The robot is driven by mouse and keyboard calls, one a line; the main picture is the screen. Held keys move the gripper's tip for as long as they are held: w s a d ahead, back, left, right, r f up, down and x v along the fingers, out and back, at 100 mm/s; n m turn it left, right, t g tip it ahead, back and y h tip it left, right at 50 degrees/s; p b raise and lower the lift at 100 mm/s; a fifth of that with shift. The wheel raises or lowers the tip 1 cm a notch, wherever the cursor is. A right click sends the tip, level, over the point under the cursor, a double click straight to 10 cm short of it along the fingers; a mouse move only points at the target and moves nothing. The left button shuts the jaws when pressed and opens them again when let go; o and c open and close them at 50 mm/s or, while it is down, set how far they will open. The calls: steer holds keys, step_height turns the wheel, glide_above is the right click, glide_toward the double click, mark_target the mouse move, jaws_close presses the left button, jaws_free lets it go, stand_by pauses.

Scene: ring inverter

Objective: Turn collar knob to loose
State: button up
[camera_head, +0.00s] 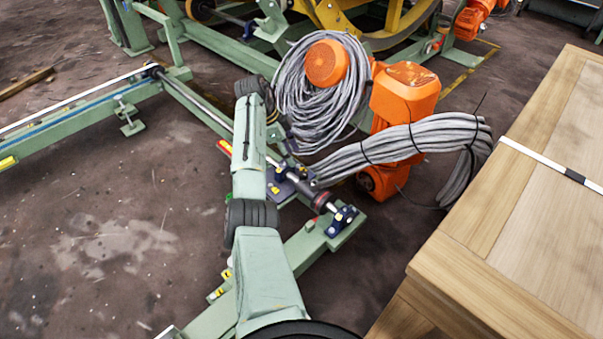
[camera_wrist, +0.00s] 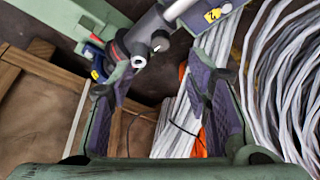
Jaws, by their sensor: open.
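The grey shaft (camera_wrist: 178,10) crosses the top of the wrist view. A small dark round part (camera_wrist: 160,41) on a metal collar on it looks like the collar knob; its marking is too small to read. The head view does not show the fingers clearly.
Blue bearing blocks (camera_head: 342,219) hold the shaft on the green frame (camera_head: 310,245). Thick grey cable coils (camera_head: 400,145) hang close beside, over an orange motor (camera_head: 403,92). A wooden table (camera_head: 520,215) stands at the right. Floor at the left is mostly open.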

mark_target(303, 174)
steer(key=b+x, duration=0.1)
steer(key=x, duration=0.8)
steer(key=shift+f, duration=0.1)
steer(key=shift+c, duration=0.2)
jaws_close()
